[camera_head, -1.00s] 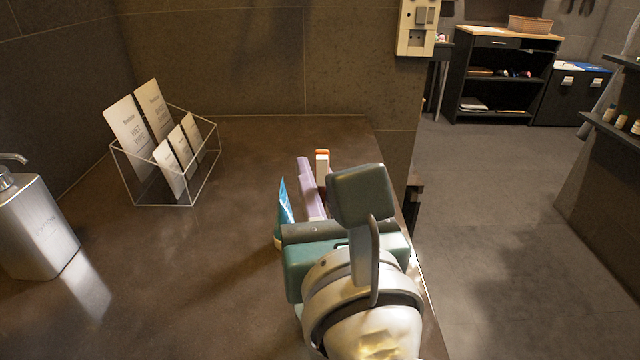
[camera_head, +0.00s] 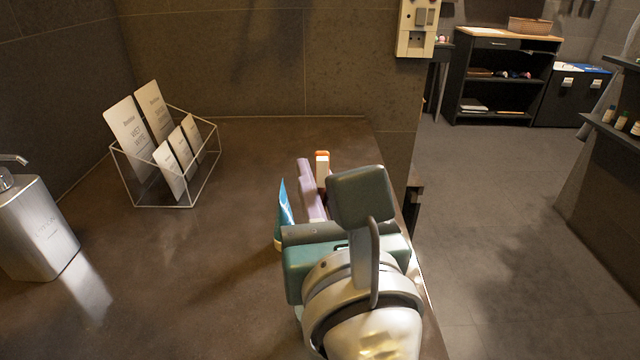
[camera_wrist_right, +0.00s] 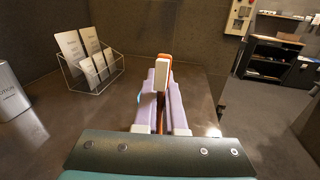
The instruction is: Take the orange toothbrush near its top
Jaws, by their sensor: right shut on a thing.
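The orange toothbrush (camera_head: 322,157) has an orange back and a white bristle block. In the right wrist view its head (camera_wrist_right: 164,66) stands up between my two lavender fingers. My right gripper (camera_wrist_right: 162,86) is shut on the toothbrush just below the head. In the head view my right gripper (camera_head: 315,178) reaches away over the counter. One finger shows and the green gripper body and wrist hide the rest. The lower handle of the toothbrush is hidden. My left gripper is not in view.
A blue tube (camera_head: 285,207) stands just left of my right gripper. A wire holder (camera_head: 191,187) with several cards stands at the left back, and a metal soap dispenser (camera_head: 38,228) at the far left. The counter's right edge is close. The counter's middle is clear.

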